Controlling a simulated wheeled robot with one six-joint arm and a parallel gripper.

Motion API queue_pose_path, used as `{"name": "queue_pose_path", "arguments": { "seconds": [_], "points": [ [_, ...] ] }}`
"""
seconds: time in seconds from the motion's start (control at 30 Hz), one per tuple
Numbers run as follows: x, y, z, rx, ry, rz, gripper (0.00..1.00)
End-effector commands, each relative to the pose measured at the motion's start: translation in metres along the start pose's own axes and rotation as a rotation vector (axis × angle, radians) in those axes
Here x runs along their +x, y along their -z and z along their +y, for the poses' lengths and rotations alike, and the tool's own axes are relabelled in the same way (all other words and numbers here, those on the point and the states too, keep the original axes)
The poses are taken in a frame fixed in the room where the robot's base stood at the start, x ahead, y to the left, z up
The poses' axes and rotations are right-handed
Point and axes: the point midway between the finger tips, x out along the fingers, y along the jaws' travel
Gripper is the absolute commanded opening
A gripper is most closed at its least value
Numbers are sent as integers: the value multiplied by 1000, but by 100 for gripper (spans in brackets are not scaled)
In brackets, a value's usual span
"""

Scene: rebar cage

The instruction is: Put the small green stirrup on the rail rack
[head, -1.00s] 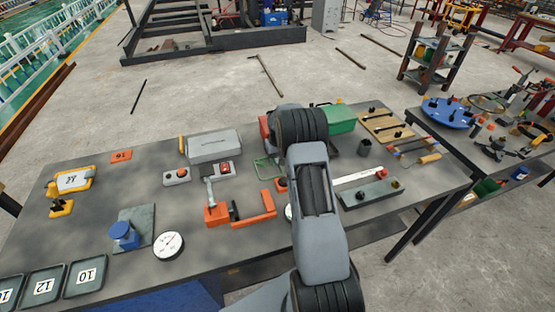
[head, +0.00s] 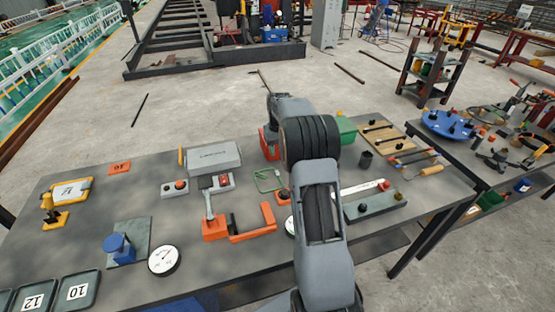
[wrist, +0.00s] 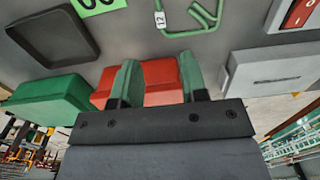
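The small green stirrup (head: 267,181) lies flat on the grey table in the head view, left of my arm. In the wrist view the green wire stirrup (wrist: 190,34) is at the top edge, partly cut off, with a white tag reading 12. My gripper (wrist: 160,68) is open and empty, its two green fingers apart. The stirrup lies beyond the fingertips in that view, not between them. In the head view my arm hides the gripper. A board with dark bars (head: 385,131) stands at the back right of the table; I cannot tell whether it is the rail rack.
A red box (wrist: 160,75) and a green box (wrist: 50,98) show behind the fingers. A grey case (head: 213,156), an orange bracket (head: 255,232) and a grey block with knobs (head: 374,206) surround the stirrup. The table's left middle has free room.

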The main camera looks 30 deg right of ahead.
Motion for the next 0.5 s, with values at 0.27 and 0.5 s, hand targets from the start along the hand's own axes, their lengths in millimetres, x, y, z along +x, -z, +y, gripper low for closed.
{"name": "queue_pose_path", "arguments": {
  "seconds": [0.27, 0.5],
  "points": [
    [-53, -31, -33, -31, -9, 57, 40],
    [-111, -130, -94, -102, -14, 187, 40]
  ]
}}
